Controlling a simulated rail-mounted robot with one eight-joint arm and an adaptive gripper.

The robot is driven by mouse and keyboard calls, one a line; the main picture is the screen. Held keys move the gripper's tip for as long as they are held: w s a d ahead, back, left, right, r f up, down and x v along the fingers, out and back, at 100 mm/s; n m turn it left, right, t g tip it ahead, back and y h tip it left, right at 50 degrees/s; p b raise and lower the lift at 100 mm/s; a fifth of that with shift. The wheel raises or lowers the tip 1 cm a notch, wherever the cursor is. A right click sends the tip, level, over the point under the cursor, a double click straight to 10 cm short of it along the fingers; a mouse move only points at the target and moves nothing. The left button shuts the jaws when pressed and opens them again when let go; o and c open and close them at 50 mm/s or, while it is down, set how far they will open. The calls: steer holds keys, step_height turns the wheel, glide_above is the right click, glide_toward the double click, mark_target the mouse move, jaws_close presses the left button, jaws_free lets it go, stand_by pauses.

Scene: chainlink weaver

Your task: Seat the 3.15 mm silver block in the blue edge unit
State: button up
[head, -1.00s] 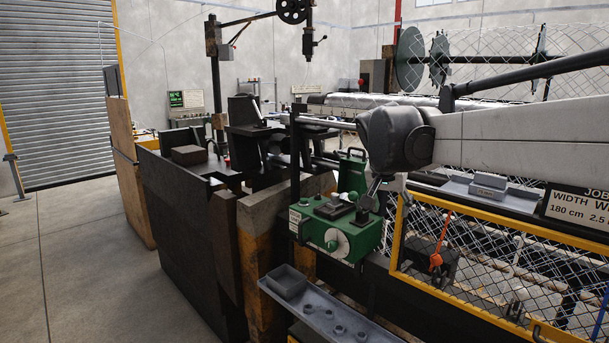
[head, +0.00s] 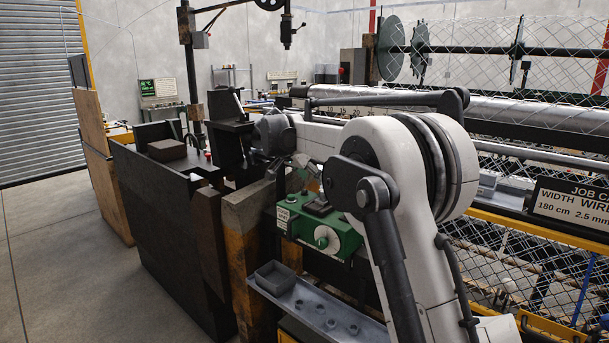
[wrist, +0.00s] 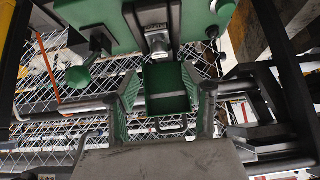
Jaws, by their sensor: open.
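In the head view, my gripper (head: 302,176) hangs just above the green machine (head: 335,232), which has a white dial on its front. In the wrist view, my gripper (wrist: 162,85) is open, with a finger on each side and nothing held between them. Beyond the fingers, a green panel with a looped handle (wrist: 167,92) shows in the gap. The green machine body (wrist: 130,22) lies across the top, with a grey metal fitting (wrist: 157,42) in line with the gap. I cannot pick out the silver block or a blue edge unit with certainty.
A grey shelf (head: 362,333) with a small bin (head: 276,278) and several round pieces is below the green machine. Grey parts (head: 488,184) sit on a ledge behind my arm. Yellow-framed mesh is at the right, dark panels (head: 170,240) at the left. The left floor is clear.

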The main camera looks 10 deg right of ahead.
mark_target(322, 191)
steer(key=b+x, duration=0.3)
steer(key=x, duration=0.7)
steer(key=shift+s, duration=0.1)
jaws_close()
